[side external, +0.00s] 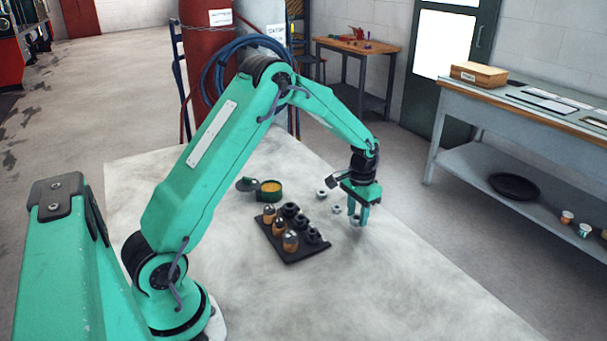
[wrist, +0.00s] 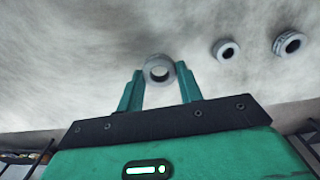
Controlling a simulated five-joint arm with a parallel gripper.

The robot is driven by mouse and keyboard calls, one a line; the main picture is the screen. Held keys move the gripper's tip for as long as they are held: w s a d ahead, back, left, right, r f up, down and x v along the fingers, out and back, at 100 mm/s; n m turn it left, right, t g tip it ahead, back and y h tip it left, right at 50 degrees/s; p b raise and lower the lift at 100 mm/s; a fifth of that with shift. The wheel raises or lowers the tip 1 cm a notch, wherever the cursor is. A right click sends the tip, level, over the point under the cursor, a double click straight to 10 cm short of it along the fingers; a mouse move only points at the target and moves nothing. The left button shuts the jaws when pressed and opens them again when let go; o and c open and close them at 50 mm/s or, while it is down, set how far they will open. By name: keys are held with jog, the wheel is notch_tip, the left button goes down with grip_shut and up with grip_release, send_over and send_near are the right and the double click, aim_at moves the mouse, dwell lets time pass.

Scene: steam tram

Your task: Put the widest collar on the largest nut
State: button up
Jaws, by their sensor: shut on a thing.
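Three pale grey rings, seemingly the collars, are near my gripper. My gripper (side external: 357,220) is low over the right part of the bench, its fingers closed on one grey collar (wrist: 160,68), which shows between the fingertips in the wrist view. The other two, a grey ring (wrist: 226,49) and a slightly larger-looking one (wrist: 289,44), lie apart on the bench; they also show in the side view (side external: 337,210) (side external: 322,193). Black ring-like pieces (side external: 301,221), possibly the nuts, stand in a row on a dark tray (side external: 303,256). Their sizes are hard to compare.
Three amber, shiny-topped pieces (side external: 279,228) stand on the tray beside the black ones. A green tin (side external: 269,196) with yellowish contents and a dark round piece (side external: 247,184) sit behind it. The bench (side external: 400,285) is clear at the front right.

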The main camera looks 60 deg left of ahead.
jog(key=shift+r, duration=0.2)
jog(key=shift+r, duration=2.35)
jog(key=s+a+r+n, duration=0.1)
jog(key=s+a+n, duration=0.4)
jog(key=s+a, duration=0.8)
jog(key=shift+s+a+r, duration=0.15)
jog(key=shift+s+r, duration=0.2)
jog(key=shift+r, duration=0.05)
jog(key=shift+f, duration=0.1)
jog(key=shift+f, duration=1.5)
jog(key=shift+f, duration=0.7)
dwell(1.4)
